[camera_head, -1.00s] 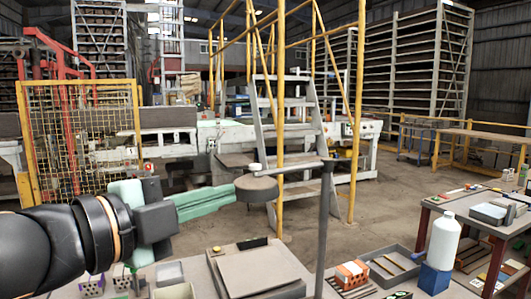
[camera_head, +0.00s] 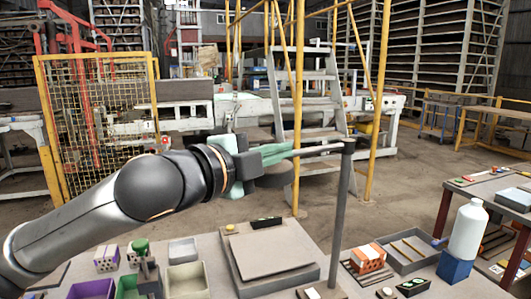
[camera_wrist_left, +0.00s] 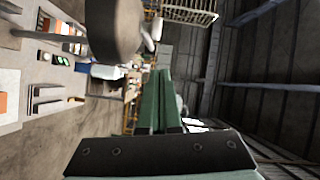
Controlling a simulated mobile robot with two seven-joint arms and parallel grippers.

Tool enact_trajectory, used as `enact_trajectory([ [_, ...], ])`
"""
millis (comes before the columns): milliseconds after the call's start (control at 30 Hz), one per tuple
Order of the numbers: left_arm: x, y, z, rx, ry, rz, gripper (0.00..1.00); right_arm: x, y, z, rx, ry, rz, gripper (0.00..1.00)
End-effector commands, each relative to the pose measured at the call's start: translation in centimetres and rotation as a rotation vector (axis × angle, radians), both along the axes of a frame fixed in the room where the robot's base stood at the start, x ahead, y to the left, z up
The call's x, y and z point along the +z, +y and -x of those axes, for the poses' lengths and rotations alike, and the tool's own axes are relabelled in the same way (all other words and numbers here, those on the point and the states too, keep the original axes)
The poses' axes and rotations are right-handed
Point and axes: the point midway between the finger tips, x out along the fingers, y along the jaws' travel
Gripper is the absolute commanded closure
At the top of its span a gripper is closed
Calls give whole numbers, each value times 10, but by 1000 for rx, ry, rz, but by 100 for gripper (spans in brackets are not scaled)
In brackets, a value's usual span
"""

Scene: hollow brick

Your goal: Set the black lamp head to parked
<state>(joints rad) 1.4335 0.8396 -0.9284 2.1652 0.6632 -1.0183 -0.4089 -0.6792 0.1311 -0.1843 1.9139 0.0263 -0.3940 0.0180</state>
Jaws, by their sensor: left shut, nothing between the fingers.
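The lamp stands on a dark grey upright post (camera_head: 343,215) at the bench, with a thin arm reaching left from its top. The dark lamp head (camera_head: 280,176), a round disc, hangs at the arm's left end, its upper left hidden by my left gripper. My left gripper (camera_head: 288,150), with pale green fingers, is shut and empty. It lies over the head and along the lamp arm in the head view; I cannot tell whether it touches. In the left wrist view the lamp head (camera_wrist_left: 115,28) is large at the upper left, beside the shut fingers (camera_wrist_left: 160,78). My right gripper is not in view.
A yellow mesh fence (camera_head: 98,120) and steps (camera_head: 305,90) stand behind.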

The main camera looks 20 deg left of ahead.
Motion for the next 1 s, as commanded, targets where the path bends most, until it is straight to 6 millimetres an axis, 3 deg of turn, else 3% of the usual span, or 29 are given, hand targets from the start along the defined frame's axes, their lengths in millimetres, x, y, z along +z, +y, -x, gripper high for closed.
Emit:
enact_trajectory([
  [200, -5, 18, -14, 1, 1, 0, 100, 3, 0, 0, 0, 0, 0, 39],
  [633, -6, 21, -16, 0, 1, 0, 100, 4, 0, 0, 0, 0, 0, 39],
  [1000, -4, 43, -37, 3, 3, 0, 100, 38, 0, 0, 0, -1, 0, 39],
])
